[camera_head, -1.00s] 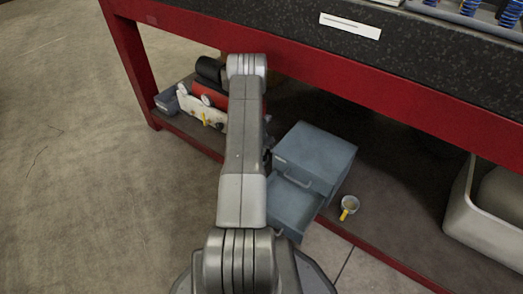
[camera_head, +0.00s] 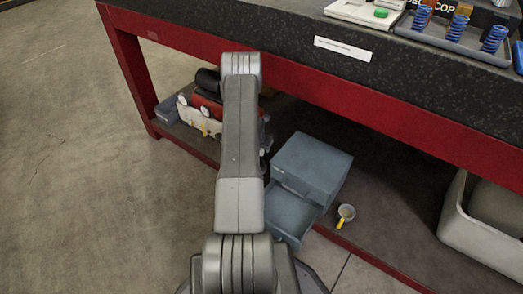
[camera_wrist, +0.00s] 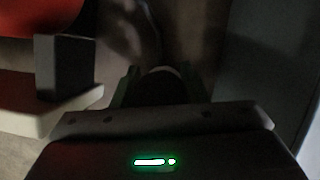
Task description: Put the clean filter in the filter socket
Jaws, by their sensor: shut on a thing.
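In the wrist view my gripper (camera_wrist: 160,88) is shut on a dark rounded thing (camera_wrist: 162,90) with a pale upper rim. The thing is dim, and I cannot tell whether it is the clean filter. In the head view my arm reaches to the lower shelf and hides its own gripper. A red machine (camera_head: 208,106) with a white base stands there, partly behind my arm. A red body (camera_wrist: 40,22) and a pale base (camera_wrist: 40,121) show at the left of the wrist view, apart from the held thing. I cannot make out the filter socket.
A blue-grey cabinet (camera_head: 322,160) with an open drawer (camera_head: 286,214) stands right of my arm. A pale bin (camera_head: 480,245) is at the right. The red bench beam (camera_head: 400,118) crosses above the shelf.

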